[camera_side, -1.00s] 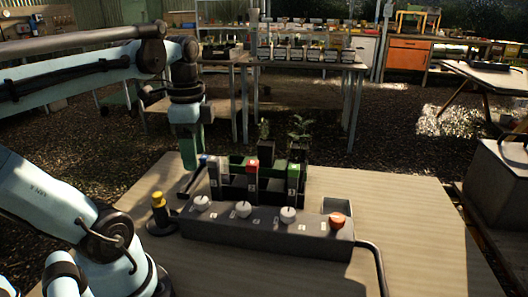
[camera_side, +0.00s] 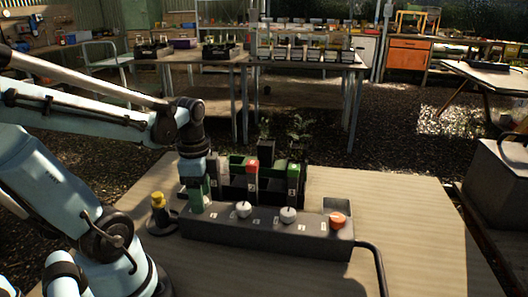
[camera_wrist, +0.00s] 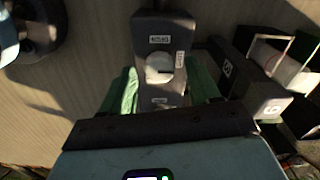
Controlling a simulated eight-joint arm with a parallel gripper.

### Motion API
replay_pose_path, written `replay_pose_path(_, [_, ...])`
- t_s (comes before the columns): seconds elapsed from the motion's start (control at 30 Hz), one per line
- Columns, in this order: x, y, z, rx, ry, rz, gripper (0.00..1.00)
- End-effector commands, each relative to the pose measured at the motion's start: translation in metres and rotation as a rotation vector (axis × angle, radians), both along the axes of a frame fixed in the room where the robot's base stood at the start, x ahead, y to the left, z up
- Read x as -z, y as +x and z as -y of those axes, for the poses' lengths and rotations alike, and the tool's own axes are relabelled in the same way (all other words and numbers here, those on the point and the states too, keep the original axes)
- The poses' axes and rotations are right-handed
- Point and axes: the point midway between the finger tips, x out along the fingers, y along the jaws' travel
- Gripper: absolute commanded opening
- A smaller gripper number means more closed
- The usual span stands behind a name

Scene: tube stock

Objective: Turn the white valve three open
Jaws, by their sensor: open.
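A dark grey control box (camera_side: 268,236) lies on the table with a row of knobs on top. Two white valve knobs (camera_side: 243,209) (camera_side: 288,214) show in the side view, left of an orange knob (camera_side: 338,220). The leftmost white knob is hidden there behind my gripper (camera_side: 198,198). In the wrist view a white knob (camera_wrist: 159,68) with a pointer line sits near the box's end, between small labels that I cannot read. My gripper's green fingers (camera_wrist: 162,88) are open, one on each side of this knob, and hold nothing. I cannot tell whether they touch it.
Behind the box stand upright dark posts with coloured tops, including a red-topped post (camera_side: 252,178) and a green-topped one (camera_side: 293,180). A yellow-topped button on a black base (camera_side: 159,215) stands at the left. A black cable (camera_side: 378,262) leaves the box's right end. The table's right side is clear.

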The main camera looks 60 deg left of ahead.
Motion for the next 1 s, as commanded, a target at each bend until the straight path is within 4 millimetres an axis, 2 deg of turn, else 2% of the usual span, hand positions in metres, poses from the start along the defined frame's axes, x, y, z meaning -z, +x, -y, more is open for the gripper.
replay_pose_path(0.43, [0.0052,-0.0002,0.0001,0.0,0.0,0.0,0.6])
replay_pose_path(0.8, [0.0051,-0.0002,0.0001,0.0,0.0,0.0,0.05])
replay_pose_path(1.0, [0.0051,-0.0002,0.0001,-0.015,0.0,0.0,0.05])
